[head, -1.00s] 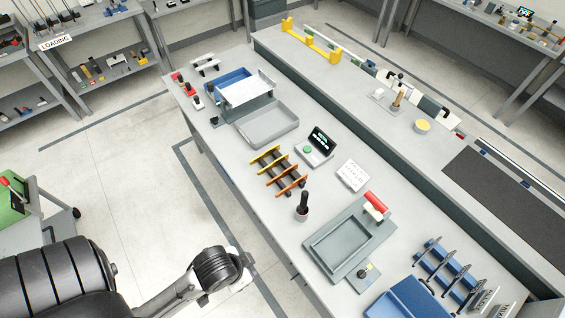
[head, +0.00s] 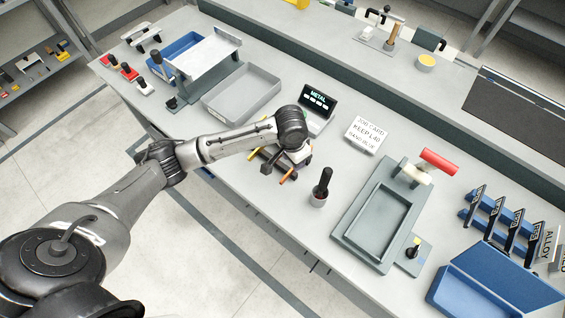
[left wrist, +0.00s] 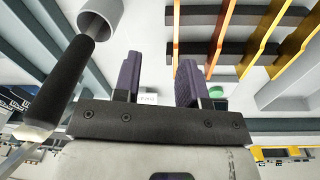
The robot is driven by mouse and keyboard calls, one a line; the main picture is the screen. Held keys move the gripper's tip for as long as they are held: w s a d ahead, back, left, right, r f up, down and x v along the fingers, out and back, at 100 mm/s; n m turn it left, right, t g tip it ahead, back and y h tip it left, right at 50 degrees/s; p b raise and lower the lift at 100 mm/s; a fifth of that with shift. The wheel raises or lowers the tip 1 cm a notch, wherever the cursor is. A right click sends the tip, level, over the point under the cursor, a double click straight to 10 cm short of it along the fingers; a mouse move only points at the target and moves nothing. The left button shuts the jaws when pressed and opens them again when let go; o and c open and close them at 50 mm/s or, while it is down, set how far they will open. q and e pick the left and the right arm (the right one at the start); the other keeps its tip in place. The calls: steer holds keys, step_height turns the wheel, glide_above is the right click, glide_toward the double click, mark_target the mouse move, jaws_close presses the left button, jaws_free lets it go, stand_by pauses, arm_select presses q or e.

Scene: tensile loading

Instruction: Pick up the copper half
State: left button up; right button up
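Copper-orange bars (left wrist: 217,38) and yellow bars (left wrist: 263,38) lie across a dark rack (left wrist: 237,20) at the upper right of the left wrist view. Two orange bars show at the rack's left end; I cannot tell which one is the copper half. In the head view my arm covers most of the rack, with an orange end (head: 289,175) showing below it. My left gripper (left wrist: 158,78) is open, its two dark purple fingers apart with nothing between them. It is close to the rack, left of most bars in the wrist view. My right gripper is not in view.
A black-handled tool in a grey cup (head: 319,197) stands right of the rack, close beside my gripper. A display (head: 316,102), a job card (head: 366,134), a grey tray (head: 243,95), a grey fixture (head: 378,222) and a blue box (head: 492,285) surround it.

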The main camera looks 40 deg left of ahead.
arm_select(q)
steer(key=w+a+r+n+b, duration=0.2)
steer(key=w+a+n+b, duration=0.15)
steer(key=w+a, duration=0.4)
steer(key=shift+m+g+y, duration=0.25)
steer(key=shift+g+y, duration=0.05)
steer(key=shift+y, duration=0.1)
steer(key=f, duration=0.2)
steer(key=s+a+f+b, duration=0.1)
steer(key=f, duration=0.2)
steer(key=f+b, duration=0.1)
steer(key=f, duration=0.2)
steer(key=shift+s+a, duration=0.3)
steer(key=shift+s, duration=0.1)
steer(key=shift+s+f+b, duration=0.2)
steer(key=shift+f+b, duration=0.2)
steer(key=shift+f, duration=2.55)
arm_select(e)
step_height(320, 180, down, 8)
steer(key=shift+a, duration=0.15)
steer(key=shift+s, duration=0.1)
arm_select(q)
steer(key=c, duration=0.6)
jaws_close()
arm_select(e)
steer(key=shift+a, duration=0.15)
arm_select(q)
steer(key=shift+r, duration=0.1)
